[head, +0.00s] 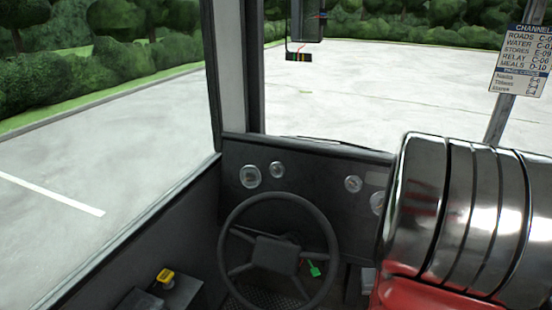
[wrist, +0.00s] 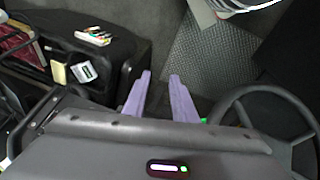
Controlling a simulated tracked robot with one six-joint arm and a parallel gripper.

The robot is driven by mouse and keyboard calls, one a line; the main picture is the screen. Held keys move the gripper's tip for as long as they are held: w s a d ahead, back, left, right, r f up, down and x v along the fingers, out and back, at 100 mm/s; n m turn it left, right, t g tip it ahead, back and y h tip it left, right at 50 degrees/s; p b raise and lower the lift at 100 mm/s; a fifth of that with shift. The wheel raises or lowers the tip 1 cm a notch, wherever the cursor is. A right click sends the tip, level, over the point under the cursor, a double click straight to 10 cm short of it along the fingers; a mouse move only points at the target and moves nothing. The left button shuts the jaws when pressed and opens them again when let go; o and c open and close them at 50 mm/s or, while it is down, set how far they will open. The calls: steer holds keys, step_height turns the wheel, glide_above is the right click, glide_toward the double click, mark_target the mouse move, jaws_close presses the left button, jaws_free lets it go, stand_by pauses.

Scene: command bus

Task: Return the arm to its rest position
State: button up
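My gripper (wrist: 159,92) shows in the wrist view with its two purple fingers apart and nothing between them. The fingers hang over the dark cab floor, with the steering wheel (wrist: 265,115) to their right and a dark seat or cabinet to their left. In the head view a large silver and red ribbed body, which seems to be part of my arm, fills the right side. The gripper itself does not show in the head view.
The steering wheel (head: 278,252) stands before the dashboard (head: 315,175) with its gauges. A yellow-knobbed lever (head: 165,276) is at lower left. A channel card (head: 523,60) hangs at upper right. In the wrist view, small coloured items (wrist: 92,37) lie on the dark surface (wrist: 115,60).

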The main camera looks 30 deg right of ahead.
steer(key=w+a+r+n+t, duration=0.2)
steer(key=a+r, duration=0.5)
steer(key=a, duration=0.4)
steer(key=w+a+r+n+t+y, duration=0.1)
steer(key=w+a+r+n, duration=0.2)
steer(key=a+r, duration=0.4)
steer(key=w+a+r+n+t+y, duration=0.1)
steer(key=a+r, duration=0.7)
steer(key=a, duration=0.9)
steer(key=shift+w+a+n+t, duration=0.2)
steer(key=shift+w+n+t, duration=0.6)
steer(key=shift+w+n, duration=0.4)
steer(key=shift+w, duration=0.1)
